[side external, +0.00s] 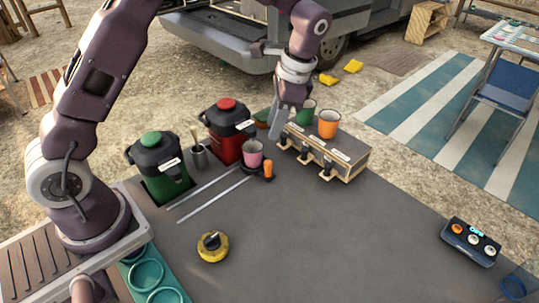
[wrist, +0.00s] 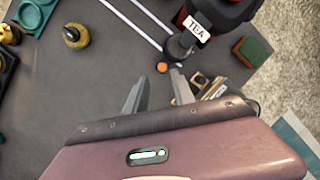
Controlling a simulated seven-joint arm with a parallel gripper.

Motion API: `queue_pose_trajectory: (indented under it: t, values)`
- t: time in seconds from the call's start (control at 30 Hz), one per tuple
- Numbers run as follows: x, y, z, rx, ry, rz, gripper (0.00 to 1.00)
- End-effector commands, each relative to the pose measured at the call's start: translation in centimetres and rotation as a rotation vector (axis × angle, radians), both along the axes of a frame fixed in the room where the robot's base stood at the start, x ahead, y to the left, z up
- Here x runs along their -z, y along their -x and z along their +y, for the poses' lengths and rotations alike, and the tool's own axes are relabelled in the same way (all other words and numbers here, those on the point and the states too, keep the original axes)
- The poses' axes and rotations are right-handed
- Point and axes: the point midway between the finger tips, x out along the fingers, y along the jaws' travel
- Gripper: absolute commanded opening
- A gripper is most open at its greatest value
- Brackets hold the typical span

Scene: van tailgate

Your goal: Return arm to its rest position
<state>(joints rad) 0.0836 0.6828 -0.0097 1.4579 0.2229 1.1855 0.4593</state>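My gripper (side external: 275,124) hangs at the end of my raised arm, above the back of the dark table, near the wooden box and the red flask. In the wrist view its two fingers (wrist: 158,88) stand apart with only table surface showing between them, and I see nothing held. In the side view one finger largely hides the other. The task names no object besides my arm.
A red flask (side external: 226,137), a green flask (side external: 163,172) and a pink cup (side external: 252,153) stand nearby. Green (side external: 306,111) and orange (side external: 327,124) cups are on the wooden box (side external: 345,161). A yellow round object (side external: 212,247) lies forward. The table's right middle is clear.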

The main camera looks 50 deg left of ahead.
Motion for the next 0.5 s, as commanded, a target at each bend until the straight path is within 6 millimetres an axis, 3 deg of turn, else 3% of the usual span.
queue_pose_trajectory:
  t: [0.03,0.1,0.2,0.33,0.4,0.5]
  values:
    - [-3.7,1.6,0.1,-0.05,0.018,-0.071,0.3]
    - [-7.9,4.5,0.0,-0.128,0.048,-0.166,0.3]
    - [-12.5,9.6,-0.1,-0.247,0.099,-0.304,0.3]
    - [-15.4,17.0,-0.4,-0.399,0.182,-0.479,0.3]
    - [-15.6,20.3,-0.6,-0.472,0.226,-0.557,0.3]
    - [-15.0,23.7,-1.0,-0.548,0.277,-0.637,0.3]
